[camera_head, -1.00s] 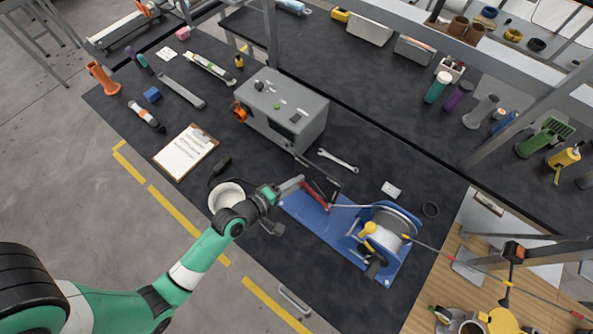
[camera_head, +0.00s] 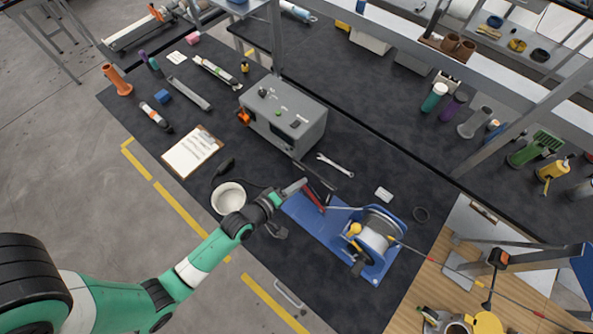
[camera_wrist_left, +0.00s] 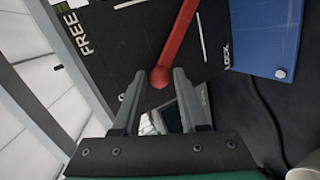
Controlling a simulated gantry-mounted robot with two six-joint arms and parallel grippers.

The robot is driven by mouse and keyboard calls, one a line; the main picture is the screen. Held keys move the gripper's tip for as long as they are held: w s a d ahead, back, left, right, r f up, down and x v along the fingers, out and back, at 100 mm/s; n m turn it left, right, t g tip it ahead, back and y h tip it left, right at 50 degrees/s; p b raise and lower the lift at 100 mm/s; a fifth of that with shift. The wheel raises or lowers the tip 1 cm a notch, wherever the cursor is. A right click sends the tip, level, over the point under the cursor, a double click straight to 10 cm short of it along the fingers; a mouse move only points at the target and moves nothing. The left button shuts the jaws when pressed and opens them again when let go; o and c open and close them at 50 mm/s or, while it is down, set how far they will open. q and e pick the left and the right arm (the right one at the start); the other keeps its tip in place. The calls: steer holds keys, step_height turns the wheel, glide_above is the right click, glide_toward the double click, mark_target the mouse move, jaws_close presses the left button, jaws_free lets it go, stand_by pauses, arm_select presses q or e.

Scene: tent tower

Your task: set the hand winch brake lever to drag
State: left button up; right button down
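The hand winch (camera_head: 375,232) has a blue frame, a grey cable drum and a yellow knob. It stands on a blue base plate (camera_head: 300,209) on the dark bench. Its red brake lever (camera_head: 314,196) is at the plate's left end. In the left wrist view, the lever (camera_wrist_left: 180,35) runs over a black panel (camera_wrist_left: 115,50) marked FREE at left and LOCK at right; no other mark is legible. My left gripper (camera_head: 298,187) is open, and its fingertips (camera_wrist_left: 161,80) lie either side of the lever's round red end. Contact cannot be told. My right gripper is out of view.
A grey control box (camera_head: 284,115) stands behind the lever. A wrench (camera_head: 335,167) lies between box and winch. A clipboard (camera_head: 192,151) lies farther left. Taut cable runs right from the winch.

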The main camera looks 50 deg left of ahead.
arm_select(q)
steer(key=v, duration=1.1)
steer(key=shift+s+r+p, duration=0.2)
steer(key=shift+s+p, duration=0.1)
steer(key=shift+p, duration=0.1)
